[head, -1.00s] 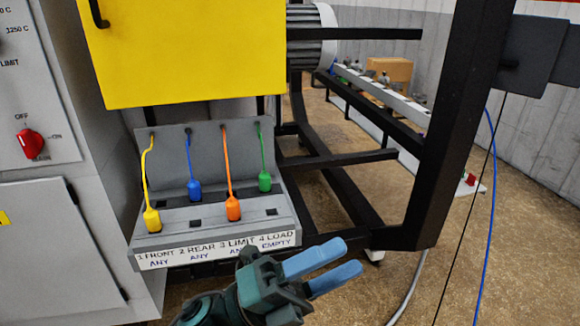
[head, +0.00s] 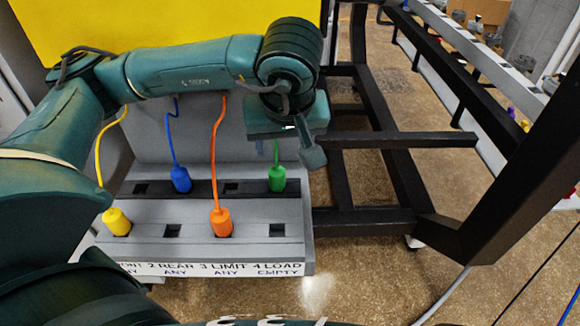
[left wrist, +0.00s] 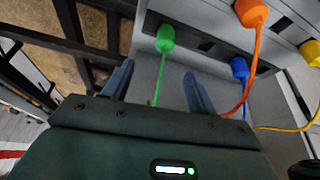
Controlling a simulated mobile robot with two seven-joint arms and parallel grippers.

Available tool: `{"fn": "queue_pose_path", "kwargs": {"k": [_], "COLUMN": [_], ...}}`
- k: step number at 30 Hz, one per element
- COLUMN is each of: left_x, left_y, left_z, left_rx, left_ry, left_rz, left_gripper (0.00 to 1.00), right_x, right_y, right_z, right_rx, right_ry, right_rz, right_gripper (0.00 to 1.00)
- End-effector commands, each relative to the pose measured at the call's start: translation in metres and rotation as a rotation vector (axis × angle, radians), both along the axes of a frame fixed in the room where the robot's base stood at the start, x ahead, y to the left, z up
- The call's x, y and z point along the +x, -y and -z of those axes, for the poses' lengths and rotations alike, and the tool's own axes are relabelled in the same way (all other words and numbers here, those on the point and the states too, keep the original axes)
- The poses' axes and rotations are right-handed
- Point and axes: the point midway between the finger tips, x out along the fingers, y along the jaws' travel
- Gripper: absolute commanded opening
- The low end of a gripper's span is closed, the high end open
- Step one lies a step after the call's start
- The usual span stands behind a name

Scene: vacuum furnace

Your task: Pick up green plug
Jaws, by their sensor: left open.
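The green plug (head: 277,179) stands upright in the back row of the panel, in the column marked 4 LOAD. Its cable rises behind my left gripper (head: 290,148), which hangs above the plug in the head view, with one finger showing to the right of the cable. In the left wrist view the green plug (left wrist: 165,39) lies beyond the fingertips, and its green cable runs between the two blue fingers of my open left gripper (left wrist: 158,70). The fingers are apart from the plug. My right gripper is not in view.
A blue plug (head: 180,180) sits in the back row; a yellow plug (head: 117,221) and an orange plug (head: 221,223) sit in the front row. The front socket (head: 277,230) under 4 LOAD is empty. Black frame bars (head: 400,140) stand right of the panel.

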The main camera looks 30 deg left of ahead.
Motion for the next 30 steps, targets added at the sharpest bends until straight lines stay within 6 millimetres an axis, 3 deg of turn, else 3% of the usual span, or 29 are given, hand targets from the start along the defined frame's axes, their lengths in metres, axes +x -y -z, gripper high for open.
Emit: {"fn": "queue_pose_path", "kwargs": {"k": [9,17,25,30], "left_x": [0.016,0.021,0.031,0.034], "left_y": [-0.014,-0.021,-0.035,-0.037], "left_z": [0.054,0.071,0.106,0.114], "left_rx": [-0.002,-0.002,-0.003,-0.004], "left_ry": [-0.008,-0.006,-0.006,-0.003], "left_rz": [-0.002,-0.003,-0.002,-0.001], "left_gripper": [0.58,0.58,0.58,0.58], "right_x": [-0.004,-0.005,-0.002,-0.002], "right_y": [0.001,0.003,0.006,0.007], "right_z": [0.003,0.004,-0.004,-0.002], "right_rx": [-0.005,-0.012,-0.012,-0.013], "right_ry": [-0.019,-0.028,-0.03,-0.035], "right_rz": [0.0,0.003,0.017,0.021], "right_gripper": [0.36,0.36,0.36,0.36]}}
